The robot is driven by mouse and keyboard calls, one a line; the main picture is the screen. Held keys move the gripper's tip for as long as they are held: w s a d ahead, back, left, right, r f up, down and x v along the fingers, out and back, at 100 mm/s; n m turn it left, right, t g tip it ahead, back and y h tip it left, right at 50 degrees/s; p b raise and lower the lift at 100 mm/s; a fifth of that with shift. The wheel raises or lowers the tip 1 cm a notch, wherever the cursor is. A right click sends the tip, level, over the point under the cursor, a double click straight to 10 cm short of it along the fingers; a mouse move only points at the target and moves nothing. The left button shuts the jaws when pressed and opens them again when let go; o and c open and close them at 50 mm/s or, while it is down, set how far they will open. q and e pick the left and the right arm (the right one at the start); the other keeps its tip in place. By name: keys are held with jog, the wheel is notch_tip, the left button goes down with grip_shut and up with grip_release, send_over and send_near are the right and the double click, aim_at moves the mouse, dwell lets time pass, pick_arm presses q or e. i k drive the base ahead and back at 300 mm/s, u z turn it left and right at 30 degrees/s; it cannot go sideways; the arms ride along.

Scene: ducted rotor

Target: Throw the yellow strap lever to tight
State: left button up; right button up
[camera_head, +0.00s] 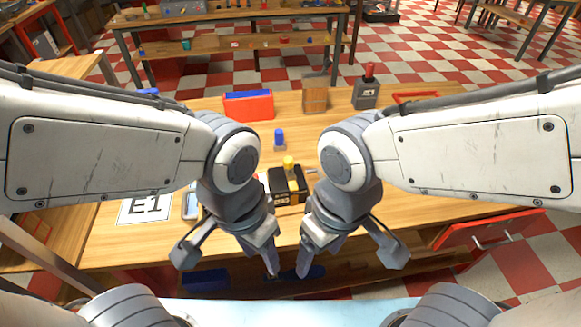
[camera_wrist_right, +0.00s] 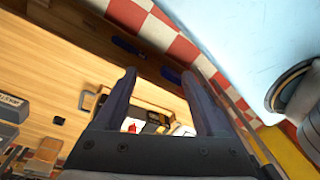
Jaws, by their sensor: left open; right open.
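A black box (camera_head: 286,190) with a yellow strap (camera_head: 292,184) across it sits on the wooden workbench, near the middle of the head view. A yellow knob-like piece (camera_head: 288,162) stands at its back; I cannot tell if this is the strap lever or how it is set. My left gripper (camera_head: 228,260) is open and empty, in front of the box and to its left. My right gripper (camera_head: 350,258) is open and empty, in front of it and to its right. The right wrist view shows the right gripper's spread fingers (camera_wrist_right: 160,105). Neither gripper touches the box.
A red drawer (camera_head: 490,236) stands out at right.

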aim_at(288, 162)
jog(key=u, duration=0.2)
jog(key=k, duration=0.45)
jog(key=u, duration=0.55)
jog(key=k, duration=0.85)
jog(key=z, duration=0.3)
jog(key=i, duration=0.6)
jog(key=z, duration=0.65)
jog(key=i, duration=0.95)
jog(key=u, duration=0.5)
